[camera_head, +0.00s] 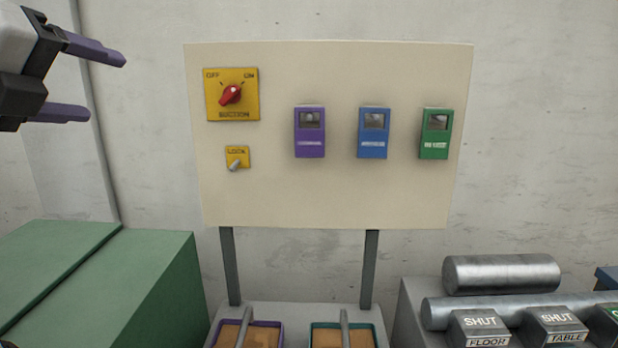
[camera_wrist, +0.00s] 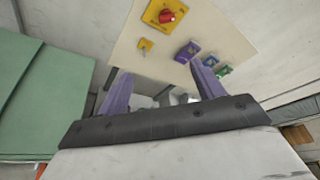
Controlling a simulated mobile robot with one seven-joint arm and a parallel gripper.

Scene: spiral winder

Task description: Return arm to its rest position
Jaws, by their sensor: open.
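My gripper (camera_head: 92,82) is at the upper left edge of the head view. Its two purple fingers are spread apart with nothing between them, pointing right. In the wrist view my gripper (camera_wrist: 160,92) also shows empty. It is to the left of the cream panel (camera_head: 330,205) and does not appear to touch it. The panel carries a yellow suction plate (camera_head: 248,108) with a red knob (camera_head: 231,94), whose exact setting is hard to tell. Below is a yellow lock plate (camera_head: 238,152) with a grey lever (camera_head: 236,164).
Purple (camera_head: 309,140), blue (camera_head: 373,141) and green (camera_head: 435,142) boxes are on the panel. A green block (camera_head: 150,270) stands lower left. Two trays (camera_head: 277,325) (camera_head: 377,327) sit below the panel. Metal cylinders (camera_head: 500,274) and boxes marked SHUT (camera_head: 480,322) stand lower right.

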